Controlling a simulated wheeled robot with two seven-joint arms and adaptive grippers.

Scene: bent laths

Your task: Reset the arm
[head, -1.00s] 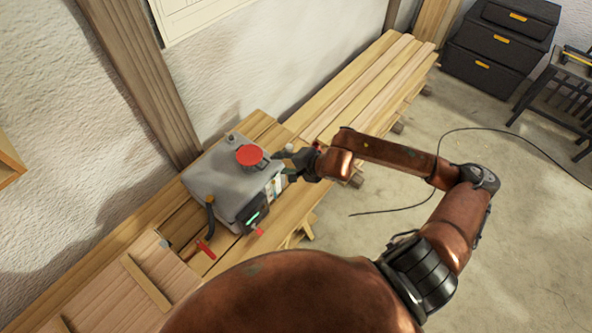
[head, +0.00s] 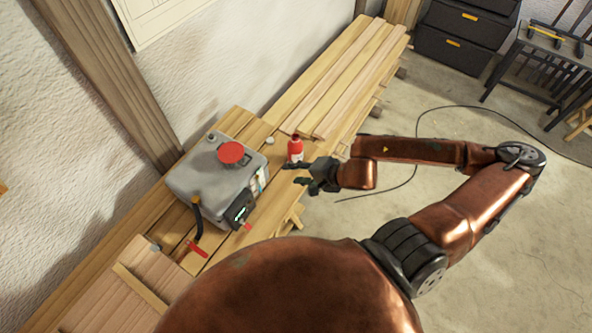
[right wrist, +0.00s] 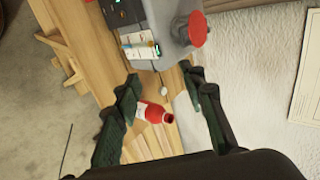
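My right gripper (head: 303,174) is open and empty beside the workbench, to the right of the grey steam box (head: 205,178) with its red cap (head: 233,153). In the right wrist view its two dark fingers (right wrist: 168,90) are spread wide. A small red bottle with a pale label (head: 295,150) stands on the bench just behind the gripper. The bottle also shows between the fingers in the right wrist view (right wrist: 153,112), beyond them; I see no finger touching it. My left gripper is not in view.
A stack of long wooden laths (head: 335,85) lies on the bench behind the bottle. A wooden board (head: 125,290) lies at the front left. Black drawers (head: 458,45) and a dark rack (head: 540,70) stand at the back right. A cable (head: 420,125) lies on the open floor.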

